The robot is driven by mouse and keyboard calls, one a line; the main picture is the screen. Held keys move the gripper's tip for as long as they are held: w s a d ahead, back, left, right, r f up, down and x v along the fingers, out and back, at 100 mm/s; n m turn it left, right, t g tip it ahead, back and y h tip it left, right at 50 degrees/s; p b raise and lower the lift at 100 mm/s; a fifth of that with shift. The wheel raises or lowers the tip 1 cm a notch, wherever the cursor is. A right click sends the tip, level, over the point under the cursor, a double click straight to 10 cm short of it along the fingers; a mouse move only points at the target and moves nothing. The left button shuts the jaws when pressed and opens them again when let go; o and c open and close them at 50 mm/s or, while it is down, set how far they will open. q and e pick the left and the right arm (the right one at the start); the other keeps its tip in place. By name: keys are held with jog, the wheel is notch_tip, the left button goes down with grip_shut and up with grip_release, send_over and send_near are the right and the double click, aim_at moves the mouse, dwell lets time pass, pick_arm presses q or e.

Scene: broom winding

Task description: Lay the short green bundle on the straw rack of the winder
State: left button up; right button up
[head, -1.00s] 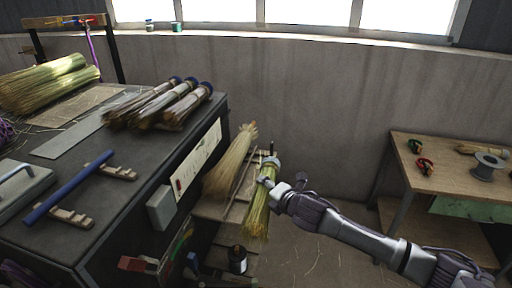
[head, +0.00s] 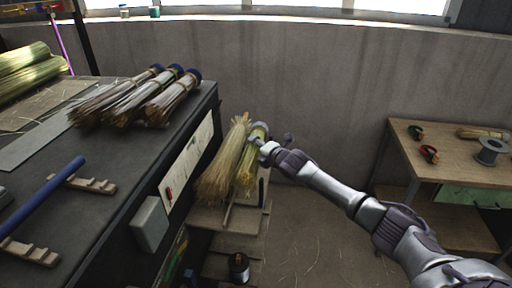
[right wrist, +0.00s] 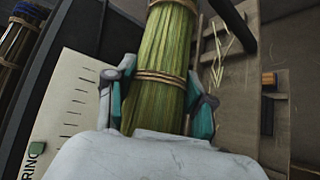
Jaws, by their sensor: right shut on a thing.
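My right gripper (head: 258,140) is shut on the short green bundle (head: 246,180), near the bundle's upper end. The bundle hangs steeply, just right of a longer tan straw bundle (head: 218,178). Both are over a low wooden rack (head: 238,221) with dark upright pegs, beside the dark bench. I cannot tell whether the green bundle touches the rack. In the right wrist view the fingers (right wrist: 160,95) lie on either side of the green bundle (right wrist: 165,55), which has brown ties around it. My left gripper is not in view.
The dark bench (head: 110,190) at left bears several tied bundles (head: 135,95) and a blue rod (head: 45,188) on notched wooden supports. A black container (head: 239,267) stands low in front. A wooden table (head: 440,160) with a spool (head: 490,150) is at right. Floor between is open.

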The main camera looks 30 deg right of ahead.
jog(key=f+b, duration=0.1)
jog(key=f, duration=0.2)
jog(key=shift+w+f+b, duration=0.1)
jog(key=shift+w+b, duration=0.2)
jog(key=shift+b, duration=0.1)
notch_tip(320, 180, down, 4)
jog(key=b, duration=0.3)
jog(key=shift+r, duration=0.2)
jog(key=shift+f+b, duration=0.3)
jog(key=shift+f, duration=0.3)
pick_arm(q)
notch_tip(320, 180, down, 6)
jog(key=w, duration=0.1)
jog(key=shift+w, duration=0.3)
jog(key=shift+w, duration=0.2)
pick_arm(e)
jog(key=o, duration=1.2)
jog(key=shift+o, duration=0.2)
jog(key=shift+f, duration=0.1)
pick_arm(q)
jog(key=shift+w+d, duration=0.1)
pick_arm(e)
jog(key=shift+s, duration=0.1)
